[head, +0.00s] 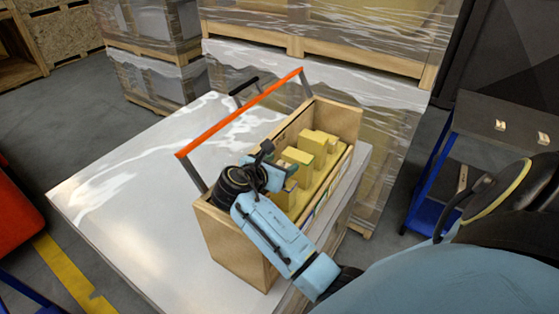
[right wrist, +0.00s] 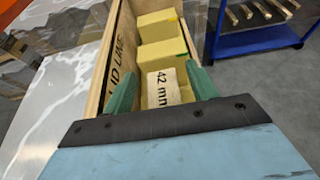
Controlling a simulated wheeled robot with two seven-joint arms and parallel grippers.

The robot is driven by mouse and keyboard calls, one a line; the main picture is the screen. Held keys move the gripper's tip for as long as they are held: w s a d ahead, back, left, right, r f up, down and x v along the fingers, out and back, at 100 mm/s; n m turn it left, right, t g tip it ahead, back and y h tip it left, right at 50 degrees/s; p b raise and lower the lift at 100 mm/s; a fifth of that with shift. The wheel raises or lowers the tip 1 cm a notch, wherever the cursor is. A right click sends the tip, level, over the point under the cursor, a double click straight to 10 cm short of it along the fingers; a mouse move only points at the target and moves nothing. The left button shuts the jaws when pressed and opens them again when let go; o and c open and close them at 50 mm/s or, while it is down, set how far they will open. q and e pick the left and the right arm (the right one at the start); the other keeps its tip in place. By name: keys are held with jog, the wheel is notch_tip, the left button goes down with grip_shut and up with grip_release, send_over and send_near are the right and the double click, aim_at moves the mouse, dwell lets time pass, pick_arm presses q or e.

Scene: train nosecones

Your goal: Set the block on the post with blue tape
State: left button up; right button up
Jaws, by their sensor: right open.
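A wooden box (head: 235,245) holds several pale yellow posts of differing heights, including a taller one (head: 298,158) near its middle. In the right wrist view, a light block marked "42 mm" (right wrist: 163,90) lies between the two green fingers of my right gripper (right wrist: 163,72). The fingers are apart, and I cannot tell if either touches the block. In the head view my right gripper (head: 275,172) is over the near part of the box and hides some of its contents. I cannot make out blue tape on any post. My left gripper is not in view.
An orange handle bar (head: 240,112) spans above the box's left side. The box stands on a pale, shiny surface (head: 120,180), clear to the left. Wrapped pallets (head: 340,75) stand behind. A blue-framed cart (head: 430,175) is on the right.

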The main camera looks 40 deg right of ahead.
jog(key=shift+s+a+f, duration=0.1)
jog(key=shift+s+f, duration=0.05)
jog(key=shift+f, duration=0.25)
jog(key=shift+r, duration=0.25)
jog(key=v, duration=0.6)
jog(key=r+v, duration=0.1)
jog(key=v, duration=0.5)
jog(key=shift+r, duration=0.15)
